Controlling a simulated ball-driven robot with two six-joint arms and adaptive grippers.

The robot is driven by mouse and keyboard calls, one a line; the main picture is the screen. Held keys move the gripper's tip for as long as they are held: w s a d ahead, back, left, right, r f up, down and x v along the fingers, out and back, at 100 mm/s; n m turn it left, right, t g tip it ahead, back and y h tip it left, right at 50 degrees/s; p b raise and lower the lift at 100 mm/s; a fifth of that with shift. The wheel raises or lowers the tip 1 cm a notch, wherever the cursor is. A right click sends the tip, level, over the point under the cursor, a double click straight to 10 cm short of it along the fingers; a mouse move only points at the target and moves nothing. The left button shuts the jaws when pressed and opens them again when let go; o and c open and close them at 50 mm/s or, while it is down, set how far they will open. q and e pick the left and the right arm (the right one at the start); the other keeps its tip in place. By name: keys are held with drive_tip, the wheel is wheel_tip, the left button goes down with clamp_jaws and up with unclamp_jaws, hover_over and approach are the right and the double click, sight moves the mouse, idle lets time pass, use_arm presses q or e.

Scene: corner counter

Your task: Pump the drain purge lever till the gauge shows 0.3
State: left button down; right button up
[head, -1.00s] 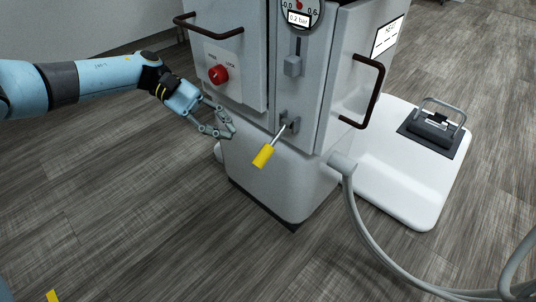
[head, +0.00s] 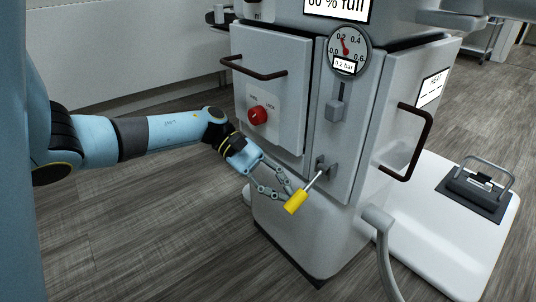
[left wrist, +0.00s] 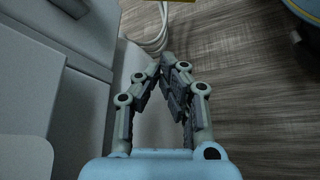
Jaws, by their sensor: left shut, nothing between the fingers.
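The purge lever has a yellow grip (head: 296,202) on a thin metal rod that slants down and left from its bracket (head: 325,167) on the cabinet front. The round gauge (head: 349,46) above it has a red needle, and its readout shows 0.2 bar. My left gripper (head: 284,190) is shut and empty, just left of the yellow grip. I cannot tell whether they touch. In the left wrist view the fingertips (left wrist: 170,60) come together with nothing between them, and a yellow strip (left wrist: 175,1) shows at the top edge. My right gripper is out of view.
A red knob (head: 258,115) and a dark door handle (head: 253,72) are on the left door. A grey slider (head: 335,109) sits below the gauge. Another dark handle (head: 412,140) juts out at right. A grey hose (head: 383,245) hangs low. The floor at left is clear.

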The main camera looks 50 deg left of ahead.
use_arm(q)
drive_tip(key=d, duration=0.1)
drive_tip(key=s+d+r, duration=0.1)
drive_tip(key=d+r, duration=0.1)
drive_tip(key=shift+s+d, duration=0.2)
drive_tip(key=shift+d, duration=0.1)
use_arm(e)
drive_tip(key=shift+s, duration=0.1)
use_arm(q)
drive_tip(key=shift+s+r, duration=0.15)
drive_tip(key=shift+s, duration=0.05)
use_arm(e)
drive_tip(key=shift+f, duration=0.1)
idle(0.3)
